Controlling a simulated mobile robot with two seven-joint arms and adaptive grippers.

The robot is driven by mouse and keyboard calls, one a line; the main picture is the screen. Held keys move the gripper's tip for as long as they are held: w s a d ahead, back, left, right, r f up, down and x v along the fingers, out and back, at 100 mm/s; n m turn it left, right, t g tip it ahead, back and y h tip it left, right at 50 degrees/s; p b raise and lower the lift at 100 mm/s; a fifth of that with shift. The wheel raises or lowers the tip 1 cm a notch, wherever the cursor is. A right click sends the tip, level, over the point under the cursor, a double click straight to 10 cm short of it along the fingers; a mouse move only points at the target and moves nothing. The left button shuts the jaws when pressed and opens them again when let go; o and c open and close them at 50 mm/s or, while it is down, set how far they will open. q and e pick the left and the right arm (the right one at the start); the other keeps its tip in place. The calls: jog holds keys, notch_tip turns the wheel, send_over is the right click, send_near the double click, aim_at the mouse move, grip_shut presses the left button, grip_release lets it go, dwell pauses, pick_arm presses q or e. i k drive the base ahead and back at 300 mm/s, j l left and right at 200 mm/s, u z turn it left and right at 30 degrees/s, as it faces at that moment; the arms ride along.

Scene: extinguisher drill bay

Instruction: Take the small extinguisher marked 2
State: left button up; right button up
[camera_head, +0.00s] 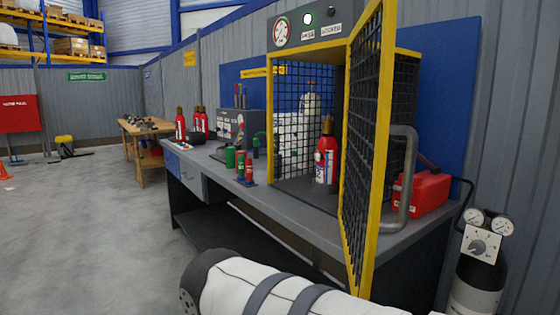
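A small red extinguisher (326,162) with a white label and a brass-coloured top stands upright inside a yellow-framed mesh cage (279,70) on the workbench. The mesh door (364,140) of the cage stands open toward me. Several more red extinguishers (181,127) stand farther back on the bench, and no number can be read on them. One of my arm links crosses the bottom of the view. Neither gripper is in view.
The grey workbench (225,181) runs along the wall. Green and red cylinders (240,165) are near the bench front.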

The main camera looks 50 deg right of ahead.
aim_at(327, 155)
jog(key=i+z, duration=0.3)
jog(key=i+j+z, duration=0.25)
jog(key=i, duration=0.3)
jog(key=i+j+z, duration=0.15)
jog(key=i+z, duration=0.15)
jog(key=i+j+z, duration=0.25)
jog(key=i, duration=0.25)
